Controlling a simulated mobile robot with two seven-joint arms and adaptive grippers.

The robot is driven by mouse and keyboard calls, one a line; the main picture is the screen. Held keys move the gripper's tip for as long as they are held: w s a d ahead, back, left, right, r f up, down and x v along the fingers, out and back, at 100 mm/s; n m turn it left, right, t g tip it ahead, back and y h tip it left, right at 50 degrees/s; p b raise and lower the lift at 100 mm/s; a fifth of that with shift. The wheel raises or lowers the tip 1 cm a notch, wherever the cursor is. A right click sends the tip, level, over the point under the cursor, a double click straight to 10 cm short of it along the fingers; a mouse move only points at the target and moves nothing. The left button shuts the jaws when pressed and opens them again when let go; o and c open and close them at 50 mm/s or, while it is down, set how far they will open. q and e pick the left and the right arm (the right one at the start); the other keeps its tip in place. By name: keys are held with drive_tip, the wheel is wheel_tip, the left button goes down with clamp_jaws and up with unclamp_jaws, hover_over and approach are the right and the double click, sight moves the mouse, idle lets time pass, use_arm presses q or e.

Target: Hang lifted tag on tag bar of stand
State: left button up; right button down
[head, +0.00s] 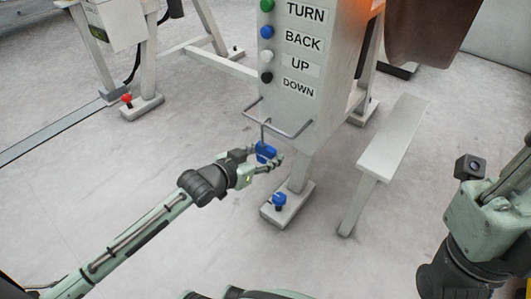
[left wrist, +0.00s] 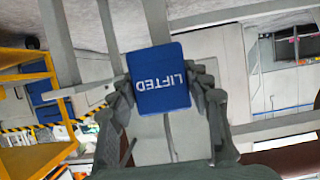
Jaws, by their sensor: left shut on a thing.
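The lifted tag (head: 265,152) is a blue plate. Its white word LIFTED reads upside down in the left wrist view (left wrist: 158,78). My left gripper (head: 268,163) is shut on the tag, with fingers on both sides of it. The tag bar (head: 281,132) is a thin grey rod loop sticking out from the lower front of the stand (head: 310,120). The tag is just below the bar in the head view. A thin upright piece shows between tag and bar; I cannot tell whether it touches the bar. My right arm is at the right edge, its fingers not clear.
The stand has green, blue, white and black buttons (head: 266,54) beside TURN, BACK, UP and DOWN labels. A blue knob (head: 279,200) is on its foot. A pale bench-like beam (head: 393,140) stands to the right.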

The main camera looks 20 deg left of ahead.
use_arm(q)
drive_tip(key=o, duration=1.3)
drive_tip(key=shift+c, duration=0.2)
drive_tip(key=shift+s, duration=0.1)
drive_tip(key=v, duration=1.1)
drive_tip(key=shift+s+a+r, duration=0.15)
drive_tip(key=shift+s+a, duration=0.05)
drive_tip(key=shift+s, duration=0.15)
